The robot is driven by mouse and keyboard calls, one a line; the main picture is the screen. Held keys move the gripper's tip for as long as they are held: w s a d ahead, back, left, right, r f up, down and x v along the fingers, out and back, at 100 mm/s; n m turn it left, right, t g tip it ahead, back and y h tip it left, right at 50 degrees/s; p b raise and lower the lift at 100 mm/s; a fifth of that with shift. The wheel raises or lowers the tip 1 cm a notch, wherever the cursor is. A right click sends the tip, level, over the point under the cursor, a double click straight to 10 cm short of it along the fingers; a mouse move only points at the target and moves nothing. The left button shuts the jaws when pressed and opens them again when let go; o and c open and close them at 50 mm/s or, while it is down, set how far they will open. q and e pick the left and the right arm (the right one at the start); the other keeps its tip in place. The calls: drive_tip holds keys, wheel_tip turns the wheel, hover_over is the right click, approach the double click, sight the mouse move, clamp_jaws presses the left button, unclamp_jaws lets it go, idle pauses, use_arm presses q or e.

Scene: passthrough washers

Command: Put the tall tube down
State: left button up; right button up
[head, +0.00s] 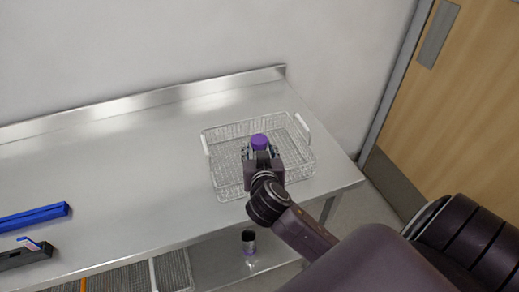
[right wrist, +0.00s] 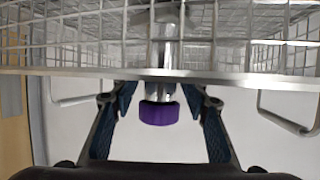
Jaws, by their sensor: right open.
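The tall tube has a purple cap (head: 259,141) and stands in the wire basket (head: 228,193) on the steel table. In the right wrist view, its clear body and purple cap (right wrist: 159,114) show between my fingers, with the lower part behind the basket mesh. My right gripper (head: 260,153) is over the basket at the tube. Its fingers are open, one on each side of the tube, with visible gaps to the cap. Whether the tube's foot touches the basket floor is hidden. My left gripper is not in view.
The basket has white handles (head: 302,127) near the table's right end. A blue bar (head: 34,217) and a dark holder (head: 24,255) lie at the left. A wooden door (head: 460,110) is at right.

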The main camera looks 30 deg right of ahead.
drive_tip(key=shift+r, duration=0.15)
drive_tip(key=shift+s+a, duration=0.25)
drive_tip(key=shift+s, duration=0.05)
drive_tip(key=b+v, duration=0.1)
drive_tip(key=v, duration=1)
drive_tip(key=shift+r+b, duration=0.2)
drive_tip(key=shift+b, duration=0.2)
drive_tip(key=shift+s, duration=0.1)
drive_tip(key=shift+f, duration=0.1)
